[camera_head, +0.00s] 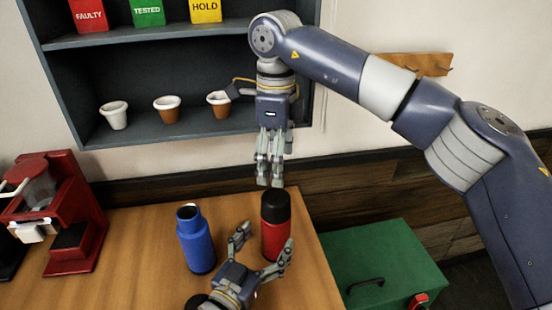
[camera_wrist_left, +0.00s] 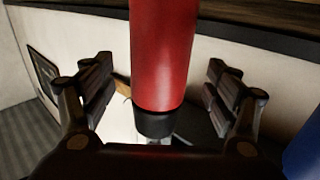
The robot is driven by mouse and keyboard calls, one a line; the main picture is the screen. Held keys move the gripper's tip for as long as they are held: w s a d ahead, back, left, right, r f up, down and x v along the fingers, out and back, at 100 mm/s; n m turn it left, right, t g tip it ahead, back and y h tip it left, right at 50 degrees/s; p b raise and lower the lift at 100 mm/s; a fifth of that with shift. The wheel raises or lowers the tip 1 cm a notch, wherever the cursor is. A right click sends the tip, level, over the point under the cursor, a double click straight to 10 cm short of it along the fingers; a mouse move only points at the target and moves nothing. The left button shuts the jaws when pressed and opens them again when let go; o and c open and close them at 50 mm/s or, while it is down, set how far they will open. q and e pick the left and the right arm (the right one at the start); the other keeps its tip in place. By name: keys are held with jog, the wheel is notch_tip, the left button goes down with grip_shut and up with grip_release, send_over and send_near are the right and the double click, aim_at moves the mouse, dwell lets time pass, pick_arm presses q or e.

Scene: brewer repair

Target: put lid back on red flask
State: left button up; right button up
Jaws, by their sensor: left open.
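The red flask (camera_head: 273,241) stands upright on the wooden table with a black lid (camera_head: 275,206) on its top. The flask (camera_wrist_left: 162,55) and the black lid (camera_wrist_left: 153,123) also show in the left wrist view, upside down. My left gripper (camera_head: 264,240) is open, its fingers spread to either side of the flask; in the wrist view there is space between each finger and the flask. My right gripper (camera_head: 270,182) hangs straight down just above the lid. Its fingers look close together; whether they are fully shut, or touch the lid, I cannot tell.
A blue flask (camera_head: 196,243) stands left of the red one. A red brewer (camera_head: 75,225) is at the table's left. Behind are shelves with small pots (camera_head: 167,109) and colored label boxes. A green case (camera_head: 385,255) lies right of the table edge.

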pick_arm(q)
jog(key=v, duration=0.7)
jog(key=shift+s+a, duration=0.1)
jog(key=shift+s, duration=0.05)
